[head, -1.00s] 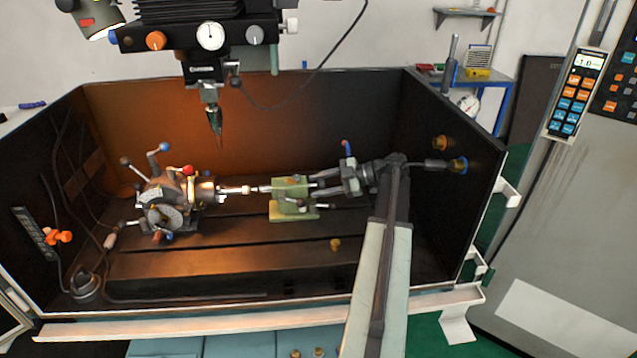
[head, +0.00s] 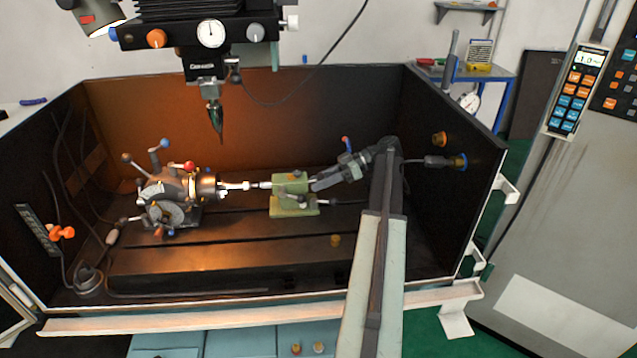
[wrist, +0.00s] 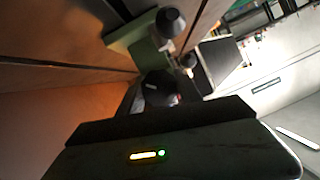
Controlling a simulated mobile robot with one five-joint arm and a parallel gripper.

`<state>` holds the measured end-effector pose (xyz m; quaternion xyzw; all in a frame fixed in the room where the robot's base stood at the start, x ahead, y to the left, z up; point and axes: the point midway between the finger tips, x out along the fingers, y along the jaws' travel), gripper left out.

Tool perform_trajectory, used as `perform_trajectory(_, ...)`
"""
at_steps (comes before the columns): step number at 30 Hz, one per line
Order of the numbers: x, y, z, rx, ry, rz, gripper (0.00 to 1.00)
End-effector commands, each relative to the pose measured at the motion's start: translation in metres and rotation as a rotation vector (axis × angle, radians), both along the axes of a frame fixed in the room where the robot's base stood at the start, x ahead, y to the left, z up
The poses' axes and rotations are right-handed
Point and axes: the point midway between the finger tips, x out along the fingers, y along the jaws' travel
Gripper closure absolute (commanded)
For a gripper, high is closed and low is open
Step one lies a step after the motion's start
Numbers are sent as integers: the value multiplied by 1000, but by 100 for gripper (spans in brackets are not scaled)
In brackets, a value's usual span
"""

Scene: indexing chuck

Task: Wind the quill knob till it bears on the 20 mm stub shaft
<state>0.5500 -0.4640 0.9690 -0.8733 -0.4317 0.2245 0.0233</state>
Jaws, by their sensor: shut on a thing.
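The green tailstock (head: 293,203) stands right of the indexing chuck (head: 172,200) in the enclosure. The pale stub shaft (head: 234,186) sticks out of the chuck toward the tailstock's quill (head: 263,184). Whether the quill's tip touches the shaft is too small to tell. My gripper (head: 314,184) comes in from the right, tilted, and is shut on the quill knob at the tailstock's right end. In the wrist view a dark round knob (wrist: 160,88) shows just beyond my gripper's body, with the green tailstock (wrist: 148,45) behind it. The jaws hide most of the knob in the head view.
A lever with a ball end (head: 331,202) sticks out right of the tailstock. The enclosure's right wall (head: 455,200) stands beside my arm. The slotted bed (head: 240,255) in front is mostly bare.

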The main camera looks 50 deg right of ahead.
Motion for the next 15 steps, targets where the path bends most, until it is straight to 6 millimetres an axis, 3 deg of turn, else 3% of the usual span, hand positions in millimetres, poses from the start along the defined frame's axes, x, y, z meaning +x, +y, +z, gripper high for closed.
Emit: perform_trajectory(15,0,-1,0,26,33,-3,99)
